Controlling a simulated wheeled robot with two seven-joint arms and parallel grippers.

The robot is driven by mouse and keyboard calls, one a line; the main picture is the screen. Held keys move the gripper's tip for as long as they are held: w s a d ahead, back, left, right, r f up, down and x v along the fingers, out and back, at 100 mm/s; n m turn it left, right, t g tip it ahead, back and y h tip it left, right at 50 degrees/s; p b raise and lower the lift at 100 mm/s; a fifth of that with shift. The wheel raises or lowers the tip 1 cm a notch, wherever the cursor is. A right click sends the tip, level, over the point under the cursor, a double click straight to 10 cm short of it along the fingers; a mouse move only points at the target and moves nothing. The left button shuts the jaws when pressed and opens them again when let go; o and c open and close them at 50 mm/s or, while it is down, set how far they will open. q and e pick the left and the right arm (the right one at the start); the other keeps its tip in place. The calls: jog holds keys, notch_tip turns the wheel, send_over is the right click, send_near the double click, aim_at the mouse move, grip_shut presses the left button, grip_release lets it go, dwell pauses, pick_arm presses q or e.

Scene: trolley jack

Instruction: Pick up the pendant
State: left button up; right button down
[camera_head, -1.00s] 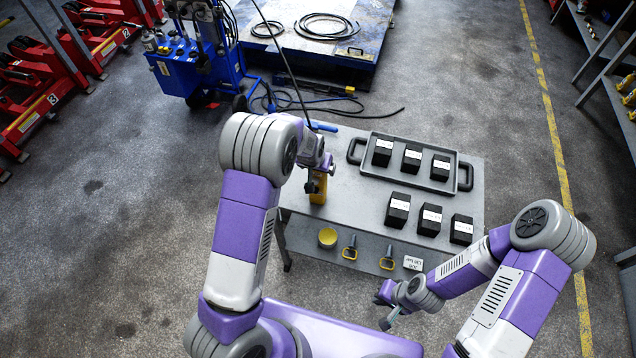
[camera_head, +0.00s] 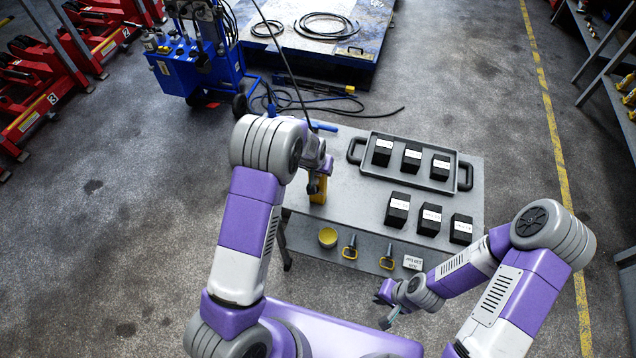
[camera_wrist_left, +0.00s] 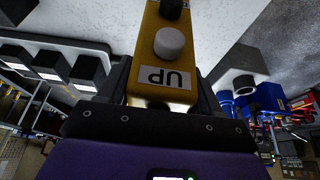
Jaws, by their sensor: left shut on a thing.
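The pendant (camera_head: 319,188) is a yellow box at the left end of the grey table, partly hidden by my left arm. In the left wrist view the pendant (camera_wrist_left: 160,75) fills the space between the dark fingers, showing a white button, a black button and an upside-down "UP" label. My left gripper (camera_head: 317,172) is shut on it. A dark cable (camera_head: 279,62) comes down from above and passes behind my left arm. My right gripper (camera_head: 383,311) is open and empty, in front of the table at the lower right.
The table (camera_head: 345,190) carries a grey tray (camera_head: 400,178) with black blocks and more black blocks (camera_head: 430,219) in front of it. Its lower shelf holds a yellow cup (camera_head: 327,237), yellow-handled parts (camera_head: 350,249) and a small white sign (camera_head: 412,263). A blue machine (camera_head: 192,65) stands behind left.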

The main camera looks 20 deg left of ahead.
pick_arm(q)
grip_shut()
jog(key=shift+r, duration=0.1)
